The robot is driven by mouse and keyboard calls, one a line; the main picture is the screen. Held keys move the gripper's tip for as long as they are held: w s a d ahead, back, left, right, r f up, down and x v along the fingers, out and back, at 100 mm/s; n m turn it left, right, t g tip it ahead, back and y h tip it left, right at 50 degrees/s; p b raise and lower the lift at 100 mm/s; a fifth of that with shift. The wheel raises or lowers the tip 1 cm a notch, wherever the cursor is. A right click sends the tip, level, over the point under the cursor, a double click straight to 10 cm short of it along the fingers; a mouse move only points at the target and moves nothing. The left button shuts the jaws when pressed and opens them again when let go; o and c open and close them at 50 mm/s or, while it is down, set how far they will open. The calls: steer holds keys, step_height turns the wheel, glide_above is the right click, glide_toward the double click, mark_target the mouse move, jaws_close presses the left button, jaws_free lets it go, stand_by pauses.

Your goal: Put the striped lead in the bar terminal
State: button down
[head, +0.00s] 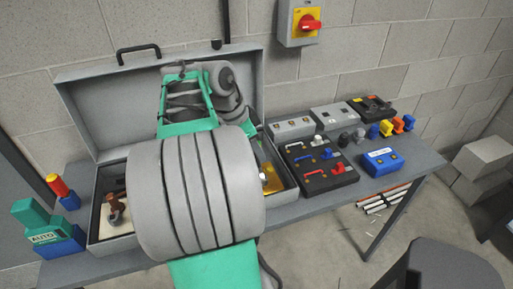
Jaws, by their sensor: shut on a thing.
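My gripper is not in view; my own arm fills the middle of the head view and hides what lies behind it. I cannot make out a striped lead. A black panel (324,181) on the right half of the bench carries white, blue and red handle-like parts. Grey boxes with small marked faces, one at left (292,128) and one at right (335,116), stand behind it. I cannot tell which part is the bar terminal.
An open grey case (82,95) lies behind and around my arm, with a brown object (116,207) inside. A blue box (383,162) and coloured plugs (398,124) stand at right. A green device (46,229) stands at left. A wall switch (300,22) hangs above.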

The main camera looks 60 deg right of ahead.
steer(key=shift+f, duration=0.1)
steer(key=shift+f+b, duration=1.4)
steer(key=shift+f, duration=0.2)
steer(key=shift+f+b, duration=1.5)
steer(key=shift+b, duration=0.05)
steer(key=c, duration=0.9)
jaws_free()
steer(key=shift+f, duration=0.1)
